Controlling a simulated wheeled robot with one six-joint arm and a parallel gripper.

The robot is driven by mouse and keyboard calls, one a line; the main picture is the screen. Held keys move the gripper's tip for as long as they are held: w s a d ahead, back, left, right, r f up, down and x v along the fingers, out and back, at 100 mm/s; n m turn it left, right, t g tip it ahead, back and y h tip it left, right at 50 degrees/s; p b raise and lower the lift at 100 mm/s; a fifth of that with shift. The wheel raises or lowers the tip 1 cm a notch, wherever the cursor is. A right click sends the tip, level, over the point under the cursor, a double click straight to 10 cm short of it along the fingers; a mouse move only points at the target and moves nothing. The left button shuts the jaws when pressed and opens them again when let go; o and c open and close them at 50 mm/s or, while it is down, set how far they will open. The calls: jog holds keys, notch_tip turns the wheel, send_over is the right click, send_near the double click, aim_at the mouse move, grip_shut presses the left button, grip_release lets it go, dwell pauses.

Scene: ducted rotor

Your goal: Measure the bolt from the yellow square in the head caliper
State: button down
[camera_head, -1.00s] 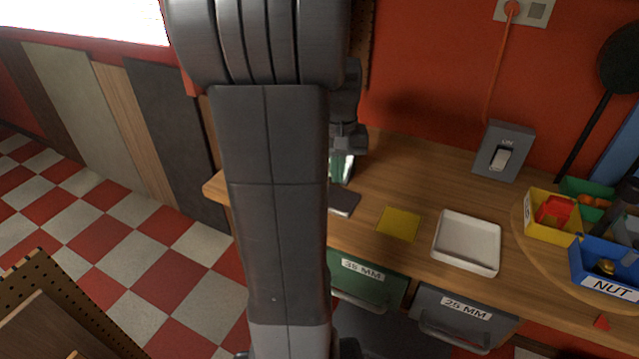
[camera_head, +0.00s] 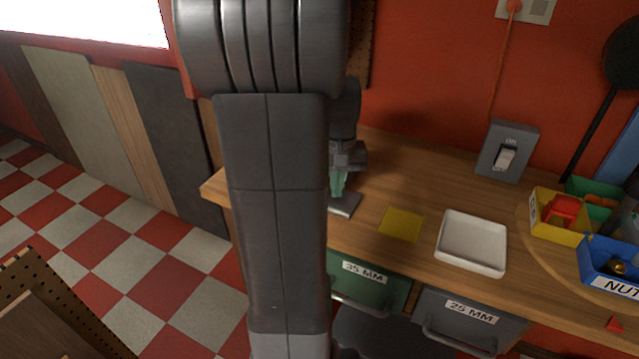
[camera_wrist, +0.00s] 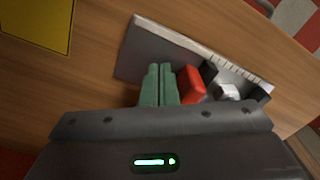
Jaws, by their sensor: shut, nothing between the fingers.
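The yellow square (camera_head: 401,224) lies bare on the bench; its edge also shows in the wrist view (camera_wrist: 38,22). The head caliper is a grey plate (camera_wrist: 150,45) with a marked scale along one edge, a red piece (camera_wrist: 190,83) and black blocks (camera_wrist: 208,72). A small pale metallic piece (camera_wrist: 229,92), possibly the bolt, sits between the black blocks. My gripper (camera_wrist: 161,68) has its green fingers together and empty, over the plate beside the red piece. I cannot tell whether they touch it. In the head view my arm partly hides the gripper (camera_head: 340,190) and the caliper (camera_head: 345,205).
A white tray (camera_head: 471,243) stands right of the yellow square. Yellow (camera_head: 556,226) and blue (camera_head: 607,262) bins stand farther right. A switch box (camera_head: 506,152) is at the wall. Drawers marked 35 MM (camera_head: 369,280) and 25 MM (camera_head: 470,318) are under the bench edge.

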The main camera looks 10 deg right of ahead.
jog(key=shift+w+a, duration=0.15)
jog(key=shift+a, duration=0.05)
dwell(0.4)
jog(key=shift+w+a+p, duration=0.2)
jog(key=shift+w+a, duration=0.15)
jog(key=shift+a, duration=0.2)
jog(key=shift+w+a+p, duration=0.2)
jog(key=shift+w+a, duration=0.15)
jog(key=shift+a, duration=0.2)
jog(key=shift+w+a, duration=0.1)
jog(key=shift+w+a+p, duration=0.3)
jog(key=shift+w+a, duration=0.25)
jog(key=shift+a, duration=0.25)
jog(key=shift+s+d, duration=0.1)
jog(key=shift+d, duration=0.05)
dwell(0.3)
jog(key=shift+s+d, duration=0.25)
jog(key=shift+d, duration=0.05)
